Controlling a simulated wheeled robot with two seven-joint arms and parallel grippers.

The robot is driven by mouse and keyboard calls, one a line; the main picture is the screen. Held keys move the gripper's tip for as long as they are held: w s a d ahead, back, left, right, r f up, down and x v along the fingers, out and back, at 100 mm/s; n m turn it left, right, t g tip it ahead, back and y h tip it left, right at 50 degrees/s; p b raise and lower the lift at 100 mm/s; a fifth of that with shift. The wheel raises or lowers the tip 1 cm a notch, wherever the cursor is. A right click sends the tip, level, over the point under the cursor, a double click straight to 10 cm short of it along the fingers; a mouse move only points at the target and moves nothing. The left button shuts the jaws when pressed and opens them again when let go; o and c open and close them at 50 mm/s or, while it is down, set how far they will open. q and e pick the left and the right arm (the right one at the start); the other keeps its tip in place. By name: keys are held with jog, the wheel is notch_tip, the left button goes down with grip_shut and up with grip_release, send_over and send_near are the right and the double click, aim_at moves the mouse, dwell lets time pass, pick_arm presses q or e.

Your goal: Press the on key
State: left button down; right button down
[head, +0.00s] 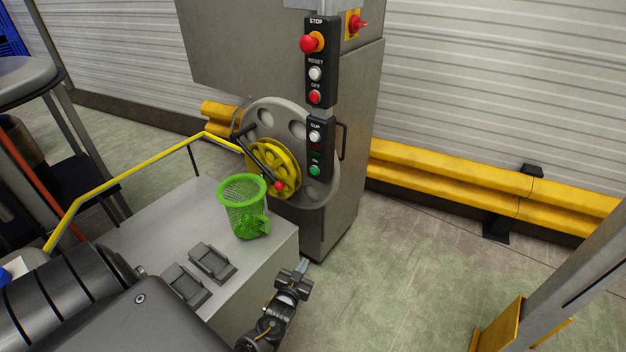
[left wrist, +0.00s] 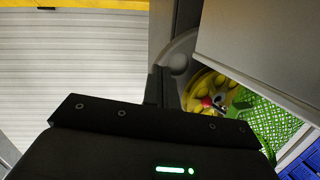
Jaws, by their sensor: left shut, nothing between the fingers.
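The on key is the green round button (head: 314,170) at the bottom of the lower black control box (head: 327,150) on the grey machine. A small label sits above it, too small to read surely. My left gripper (head: 304,267) is shut and empty, well below the green button and apart from it, beside the front right corner of the grey bench. In the left wrist view the dark gripper body fills the bottom, and the green button cannot be made out. My right gripper is not in view.
Above the green button are a white key (head: 315,137), a red OFF key (head: 315,97), a white RESET key (head: 316,74) and a red STOP knob (head: 310,43). A yellow handwheel (head: 262,160) and green mesh basket (head: 243,190) stand left.

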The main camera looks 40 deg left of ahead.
aim_at(314, 171)
pick_arm(q)
jog(key=w+a+r+n+t+y+b, duration=0.1)
jog(key=a+r+t+y, duration=0.1)
jog(key=r, duration=0.6)
jog(key=w+a+r+n+t+y+b, duration=0.1)
jog(key=a+r+n+t+y, duration=0.1)
jog(key=r, duration=0.6)
jog(key=w+a+r+n+t+y+b, duration=0.1)
jog(key=a+r+n+t+y, duration=0.1)
jog(key=r, duration=0.6)
jog(key=a+y, duration=0.1)
jog(key=y, duration=0.1)
jog(key=shift+w+y+b, duration=0.15)
jog(key=shift+y+b, duration=0.15)
jog(key=shift+w, duration=0.1)
jog(key=w+b, duration=0.4)
jog(key=w, duration=0.4)
jog(key=shift+w+b, duration=0.35)
jog(key=shift+b, duration=0.05)
jog(key=shift+a, duration=0.1)
